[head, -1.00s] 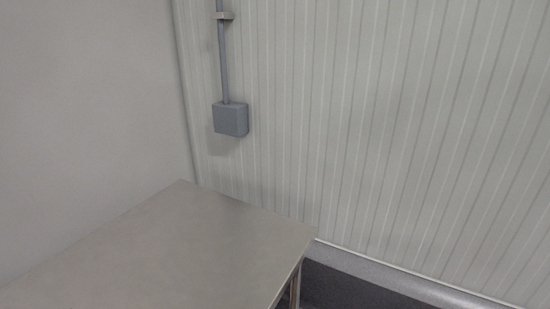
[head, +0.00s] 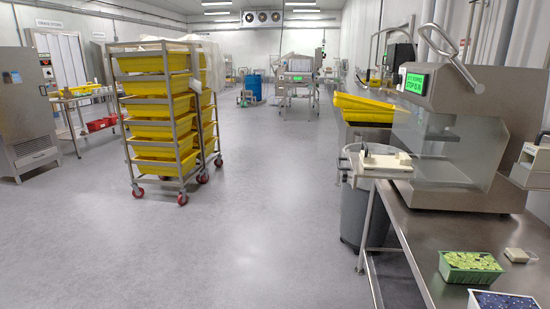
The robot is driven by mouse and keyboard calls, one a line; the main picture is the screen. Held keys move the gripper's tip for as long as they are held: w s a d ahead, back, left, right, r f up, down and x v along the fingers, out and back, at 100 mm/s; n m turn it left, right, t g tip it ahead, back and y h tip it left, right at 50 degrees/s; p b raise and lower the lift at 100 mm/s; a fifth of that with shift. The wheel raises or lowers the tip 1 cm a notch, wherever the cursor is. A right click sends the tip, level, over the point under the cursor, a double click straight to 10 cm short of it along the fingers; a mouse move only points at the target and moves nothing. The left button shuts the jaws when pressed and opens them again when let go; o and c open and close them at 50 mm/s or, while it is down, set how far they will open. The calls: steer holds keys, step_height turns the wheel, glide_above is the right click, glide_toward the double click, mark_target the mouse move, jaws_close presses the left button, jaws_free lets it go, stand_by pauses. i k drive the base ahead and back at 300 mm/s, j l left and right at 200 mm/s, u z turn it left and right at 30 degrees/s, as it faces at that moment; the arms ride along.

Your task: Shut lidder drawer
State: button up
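The lidder appears to be the steel machine (head: 462,90) with a clear front guard and a lit green display (head: 414,83), standing on a steel table at the right of the head view. A pale drawer plate (head: 388,163) with a small dark upright part sticks out from its left side, past the table's edge. The drawer looks pulled out. A curved handle rises above the machine. My gripper is not in view.
A round grey bin (head: 366,205) stands below the drawer. Green (head: 470,262) and blue-filled trays sit on the table (head: 440,240) in front of the machine. A wheeled rack (head: 128,120) of yellow crates stands left of centre. The middle floor (head: 250,230) is clear.

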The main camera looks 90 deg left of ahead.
mark_target(355, 167)
steer(key=j+u, duration=0.1)
steer(key=u, duration=1.95)
steer(key=i+j, duration=0.3)
steer(key=i, duration=0.15)
steer(key=i+j, duration=0.25)
steer(key=i, duration=0.2)
steer(key=i+j, duration=0.3)
steer(key=i, duration=0.2)
steer(key=i+j, duration=0.25)
steer(key=i, duration=0.2)
steer(key=i+j, duration=0.3)
steer(key=i, duration=0.15)
